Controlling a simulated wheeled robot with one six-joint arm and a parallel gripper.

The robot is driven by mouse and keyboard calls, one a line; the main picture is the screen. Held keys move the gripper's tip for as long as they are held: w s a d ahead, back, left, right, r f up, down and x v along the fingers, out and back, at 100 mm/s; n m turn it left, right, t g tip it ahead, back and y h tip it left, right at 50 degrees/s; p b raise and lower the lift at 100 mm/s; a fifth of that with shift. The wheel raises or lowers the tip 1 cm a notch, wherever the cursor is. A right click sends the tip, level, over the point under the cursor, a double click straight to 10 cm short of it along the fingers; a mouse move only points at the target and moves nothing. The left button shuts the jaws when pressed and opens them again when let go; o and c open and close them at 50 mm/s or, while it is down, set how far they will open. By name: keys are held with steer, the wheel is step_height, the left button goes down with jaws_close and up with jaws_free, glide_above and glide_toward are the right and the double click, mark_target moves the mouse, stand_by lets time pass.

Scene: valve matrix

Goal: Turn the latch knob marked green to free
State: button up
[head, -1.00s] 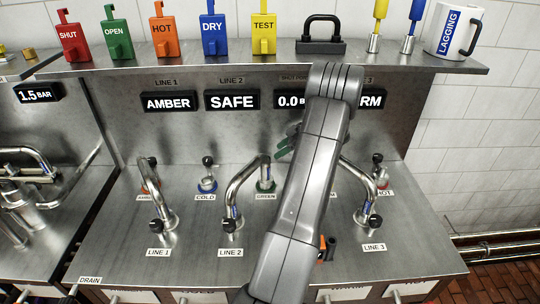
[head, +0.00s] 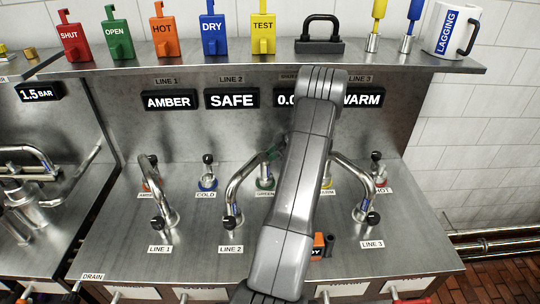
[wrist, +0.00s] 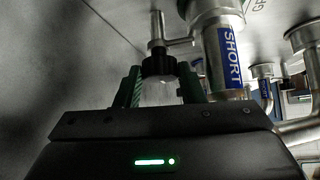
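The fitting marked green (head: 265,184) has a green ring at its base and a GREEN label in front, between the blue COLD fitting and my arm. Its top is hidden in the head view by the curved LINE 2 pipe (head: 238,190) and my gripper (head: 273,153). In the wrist view, a black knob (wrist: 159,66) on a metal post lies between the two green fingertips of my gripper (wrist: 162,80). The fingers are apart, with a narrow gap on each side of the knob. Whether they touch it cannot be told.
A pipe with a blue SHORT label (wrist: 230,57) stands close right of my fingers. The COLD fitting (head: 208,183), LINE 1 pipe (head: 158,190) and LINE 3 pipe (head: 360,185) stand nearby. An orange and black object (head: 320,246) lies in front. Displays read AMBER, SAFE (head: 232,98) and WARM.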

steer(key=shift+w+n+g, duration=0.15)
steer(key=shift+n+g, duration=0.45)
steer(key=shift+n, duration=0.2)
steer(key=o, duration=0.7)
steer(key=b+v, duration=0.2)
steer(key=v, duration=1)
steer(key=shift+d+b, duration=0.1)
steer(key=shift+b, duration=0.2)
